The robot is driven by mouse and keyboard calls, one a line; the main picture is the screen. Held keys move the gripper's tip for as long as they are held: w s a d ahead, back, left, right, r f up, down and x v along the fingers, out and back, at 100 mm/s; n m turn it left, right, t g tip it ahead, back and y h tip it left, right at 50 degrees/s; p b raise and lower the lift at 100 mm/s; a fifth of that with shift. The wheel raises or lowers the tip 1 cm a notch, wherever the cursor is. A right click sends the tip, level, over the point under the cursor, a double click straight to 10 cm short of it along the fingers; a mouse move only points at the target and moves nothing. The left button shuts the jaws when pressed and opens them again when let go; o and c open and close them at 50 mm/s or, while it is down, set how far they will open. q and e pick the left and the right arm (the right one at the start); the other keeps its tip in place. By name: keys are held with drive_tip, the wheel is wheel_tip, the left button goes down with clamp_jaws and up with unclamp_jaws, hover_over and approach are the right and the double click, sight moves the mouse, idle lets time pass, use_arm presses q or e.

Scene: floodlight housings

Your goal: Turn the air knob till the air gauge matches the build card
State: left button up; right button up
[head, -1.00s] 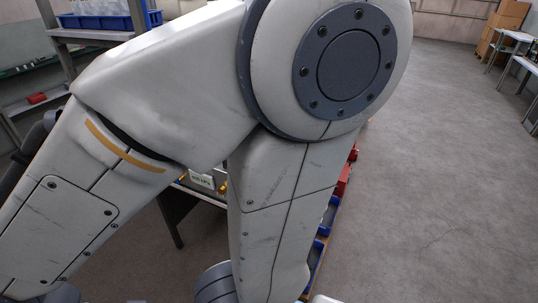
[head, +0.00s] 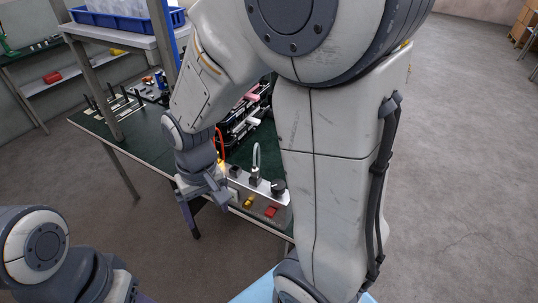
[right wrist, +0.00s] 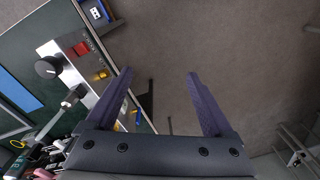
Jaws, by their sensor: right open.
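A black round knob (head: 278,187) stands at the right end of a light grey panel (head: 232,183) on the bench's front edge. The right wrist view shows the knob (right wrist: 47,67) at upper left, beside a red switch (right wrist: 82,48) and a yellow part (right wrist: 101,75). I cannot make out a gauge or a build card now. My right gripper (head: 210,220) is open and empty at the panel's left end, in front of the bench. Its two fingers (right wrist: 160,85) are apart over the floor, clear of the knob. My left gripper (head: 125,288) is at lower left, its fingers unclear.
The green-topped bench (head: 120,125) carries several tools and parts. A grey hose (head: 257,158) rises from the panel. A shelf with a blue bin (head: 115,21) stands at the back left. My right arm hides part of the bench.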

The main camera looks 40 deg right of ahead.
drive_tip(key=w+d+r+m+p, duration=0.2)
drive_tip(key=w+d+m+p, duration=0.25)
drive_tip(key=d, duration=0.65)
drive_tip(key=m+p, duration=0.4)
drive_tip(key=m, duration=0.2)
approach(278, 184)
wheel_tip(278, 184, down, 9)
drive_tip(key=shift+w+a+f+p, duration=0.1)
drive_tip(key=shift+w+p, duration=0.05)
drive_tip(key=shift+p, duration=1.05)
use_arm(q)
wheel_tip(278, 184, up, 13)
drive_tip(key=shift+r, duration=0.2)
